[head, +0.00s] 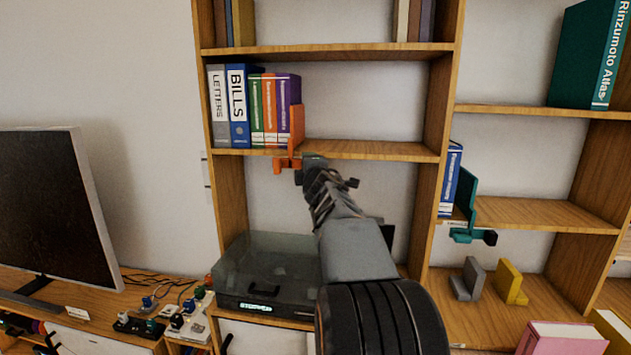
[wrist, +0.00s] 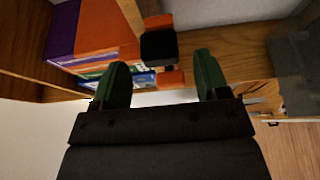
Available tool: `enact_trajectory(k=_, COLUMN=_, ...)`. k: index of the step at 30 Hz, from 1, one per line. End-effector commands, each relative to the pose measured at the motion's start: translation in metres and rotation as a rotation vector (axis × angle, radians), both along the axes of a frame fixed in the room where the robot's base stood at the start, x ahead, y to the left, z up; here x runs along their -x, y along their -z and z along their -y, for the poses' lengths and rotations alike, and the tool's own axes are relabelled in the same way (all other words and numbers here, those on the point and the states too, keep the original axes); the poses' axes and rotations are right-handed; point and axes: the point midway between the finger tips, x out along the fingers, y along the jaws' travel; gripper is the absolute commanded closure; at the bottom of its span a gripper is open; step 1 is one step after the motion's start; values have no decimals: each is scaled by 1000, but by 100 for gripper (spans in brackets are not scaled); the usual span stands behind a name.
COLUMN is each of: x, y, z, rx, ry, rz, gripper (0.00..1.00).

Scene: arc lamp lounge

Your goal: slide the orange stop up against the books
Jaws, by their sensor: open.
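The orange stop (head: 297,126) stands upright on the middle shelf at the right end of the books, its clamp part hanging over the front edge. In the head view its plate overlaps the purple book (head: 288,92); I cannot tell if they touch. My gripper (head: 311,162) is just right of the clamp part, below the shelf edge. In the wrist view my gripper (wrist: 163,72) has its two green fingers apart, with the stop's orange clamp part (wrist: 159,22) and black knob (wrist: 158,47) ahead of the gap. Nothing is clearly held.
The row holds LETTERS and BILLS binders (head: 238,105) and thinner books. The shelf (head: 370,150) right of the stop is clear. A grey translucent box (head: 265,272) stands below. A teal stop (head: 466,200) sits beside a blue book on the right-hand shelf.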

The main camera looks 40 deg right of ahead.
Motion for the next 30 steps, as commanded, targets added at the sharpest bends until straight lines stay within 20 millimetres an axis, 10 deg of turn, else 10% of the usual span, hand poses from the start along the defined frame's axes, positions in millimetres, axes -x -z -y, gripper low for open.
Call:
enact_trajectory(k=12, x=70, y=-2, z=-34, rx=0, ry=1, rz=2, gripper=32)
enact_trajectory(k=30, x=86, y=0, z=-43, rx=-2, ry=0, rz=1, gripper=32)
